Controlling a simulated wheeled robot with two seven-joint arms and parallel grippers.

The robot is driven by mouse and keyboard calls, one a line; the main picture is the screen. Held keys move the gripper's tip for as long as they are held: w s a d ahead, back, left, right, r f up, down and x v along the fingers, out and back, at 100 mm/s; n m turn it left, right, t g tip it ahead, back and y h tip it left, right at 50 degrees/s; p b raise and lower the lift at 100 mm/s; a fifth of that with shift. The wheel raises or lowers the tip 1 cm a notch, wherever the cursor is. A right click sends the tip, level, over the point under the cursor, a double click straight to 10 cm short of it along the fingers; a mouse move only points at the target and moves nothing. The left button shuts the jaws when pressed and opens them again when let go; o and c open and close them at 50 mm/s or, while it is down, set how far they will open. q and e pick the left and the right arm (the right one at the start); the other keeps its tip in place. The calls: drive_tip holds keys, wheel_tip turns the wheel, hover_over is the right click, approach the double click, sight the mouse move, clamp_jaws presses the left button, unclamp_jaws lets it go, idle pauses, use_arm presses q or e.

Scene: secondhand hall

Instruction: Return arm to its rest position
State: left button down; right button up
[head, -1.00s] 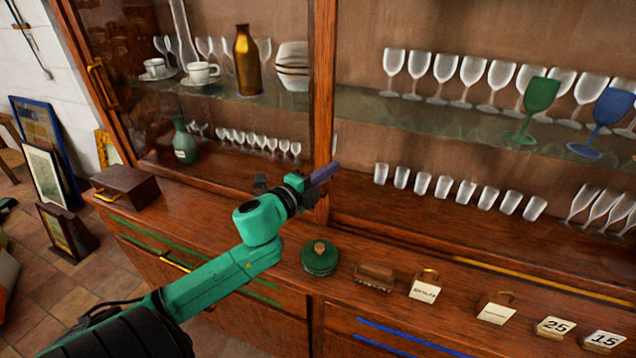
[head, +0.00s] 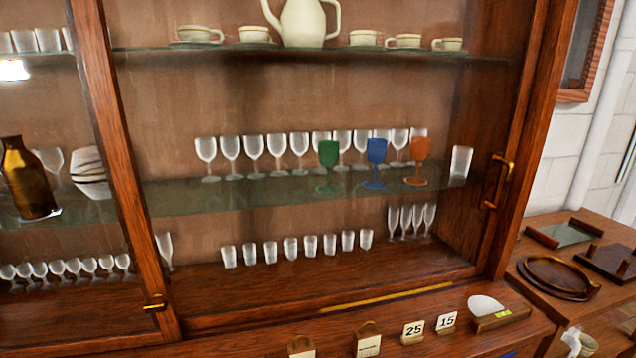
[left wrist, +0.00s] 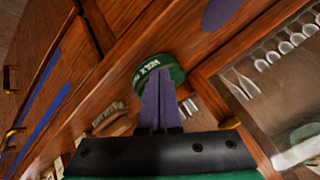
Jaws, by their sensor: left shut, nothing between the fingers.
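My left gripper (left wrist: 158,92) shows in the left wrist view, with its two purple fingers closed together and empty. Beyond the fingertips is a round green tin (left wrist: 172,66) with pale lettering, partly hidden by the fingers. I cannot tell how far the tip of the gripper is from the tin. Neither arm shows in the head view now. My right gripper is in no view.
The wooden cabinet (head: 120,160) holds rows of clear glasses, with a green goblet (head: 328,160), a blue goblet (head: 376,158) and an orange goblet (head: 420,155) on the glass shelf. Price cards (head: 413,330) stand along the front ledge. A side table (head: 595,225) with trays stands right.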

use_arm(q)
drive_tip(key=s+d+f+n+g+h, duration=0.25)
drive_tip(key=s+d+f+g, duration=0.2)
drive_tip(key=s+d, duration=0.3)
wheel_tip(320, 180, down, 22)
drive_tip(key=s+d+g, duration=0.1)
drive_tip(key=s, duration=0.1)
drive_tip(key=s+a+f+g, duration=0.1)
drive_tip(key=s+a+f, duration=0.2)
drive_tip(key=s+f, duration=1.3)
drive_tip(key=shift+s+g, duration=0.35)
drive_tip(key=shift+s, duration=0.4)
drive_tip(key=shift+m, duration=0.25)
